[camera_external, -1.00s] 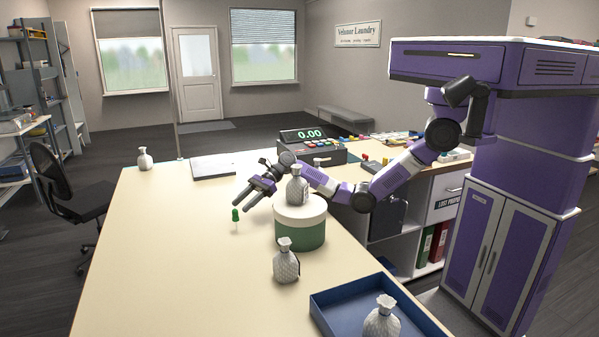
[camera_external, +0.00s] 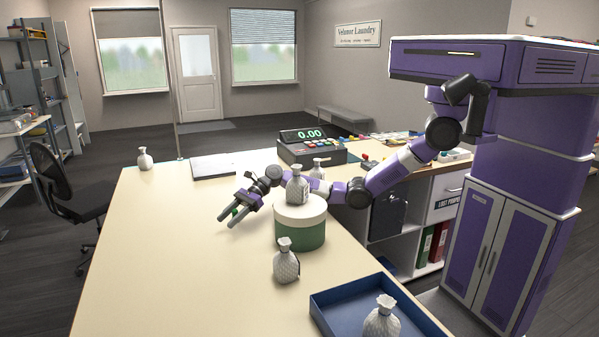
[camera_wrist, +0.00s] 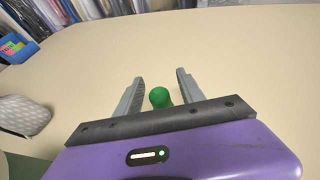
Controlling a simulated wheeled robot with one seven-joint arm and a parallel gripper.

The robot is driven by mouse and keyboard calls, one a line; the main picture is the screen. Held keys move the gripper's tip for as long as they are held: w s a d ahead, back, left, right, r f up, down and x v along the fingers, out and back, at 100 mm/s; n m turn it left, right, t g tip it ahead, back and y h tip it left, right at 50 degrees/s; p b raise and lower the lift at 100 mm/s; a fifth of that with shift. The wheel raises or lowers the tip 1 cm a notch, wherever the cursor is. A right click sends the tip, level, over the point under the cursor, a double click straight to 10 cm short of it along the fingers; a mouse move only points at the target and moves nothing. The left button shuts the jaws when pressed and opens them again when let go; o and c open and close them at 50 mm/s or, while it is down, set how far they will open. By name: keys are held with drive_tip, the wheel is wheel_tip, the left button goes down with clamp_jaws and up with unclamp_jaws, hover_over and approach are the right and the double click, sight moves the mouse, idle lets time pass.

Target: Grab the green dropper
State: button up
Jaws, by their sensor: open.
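The green dropper (camera_wrist: 160,97) stands between the two open fingers of my gripper (camera_wrist: 158,92) in the wrist view, with a gap to each finger. Its green top shows there; its lower part is hidden. In the external view my gripper (camera_external: 229,218) is low over the counter, left of the round box, and only a bit of the green dropper (camera_external: 235,211) shows between the fingers.
A round white and green box (camera_external: 300,233) with a grey textured bottle (camera_external: 297,185) on top stands right of my gripper. Another bottle (camera_external: 286,262) and a blue tray (camera_external: 345,297) are nearer. A cash register (camera_external: 312,148) stands behind.

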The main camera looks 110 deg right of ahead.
clamp_jaws()
drive_tip(key=shift+r, duration=0.1)
